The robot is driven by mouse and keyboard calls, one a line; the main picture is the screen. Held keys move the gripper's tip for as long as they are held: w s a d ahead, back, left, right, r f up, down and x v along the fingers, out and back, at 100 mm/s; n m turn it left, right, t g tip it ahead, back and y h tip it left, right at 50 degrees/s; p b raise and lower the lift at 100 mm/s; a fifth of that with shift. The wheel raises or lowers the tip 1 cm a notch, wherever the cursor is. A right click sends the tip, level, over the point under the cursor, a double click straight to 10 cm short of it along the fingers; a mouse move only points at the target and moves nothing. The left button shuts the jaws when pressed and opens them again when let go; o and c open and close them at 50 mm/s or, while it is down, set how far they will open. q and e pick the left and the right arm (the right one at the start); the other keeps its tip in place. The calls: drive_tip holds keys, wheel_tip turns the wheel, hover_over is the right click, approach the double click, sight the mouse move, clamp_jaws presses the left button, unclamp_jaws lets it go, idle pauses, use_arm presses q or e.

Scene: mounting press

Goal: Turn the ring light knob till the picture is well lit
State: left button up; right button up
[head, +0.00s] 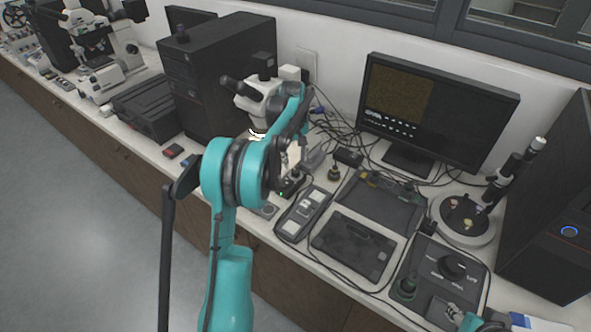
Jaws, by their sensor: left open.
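My left gripper (291,166) is open beside the microscope (262,97), at the end of the teal arm in the middle of the head view. Below its fingers is a small dark box (290,187) with a green light and what looks like a knob; the arm and gripper partly hide it. I cannot tell whether the fingers touch it. A bright ring light (257,134) glows under the microscope head. The monitor (435,108) shows a dark, brownish picture in its upper left. Part of my right arm shows at the bottom right, with its gripper (455,312) too unclear to read.
A control box with a large black knob (452,267) stands at the right front. A grey case (304,213), a black tablet-like pad (353,246) and a dark tray (380,201) crowd the bench. Cables run behind. A black computer tower (215,70) stands behind my left arm.

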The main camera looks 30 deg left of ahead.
sight(296, 171)
use_arm(q)
wheel_tip(296, 171, down, 5)
drive_tip(key=shift+w+f+b, duration=0.1)
drive_tip(key=shift+b, duration=0.6)
drive_tip(key=shift+c, duration=0.3)
drive_tip(key=shift+d, duration=0.1)
clamp_jaws()
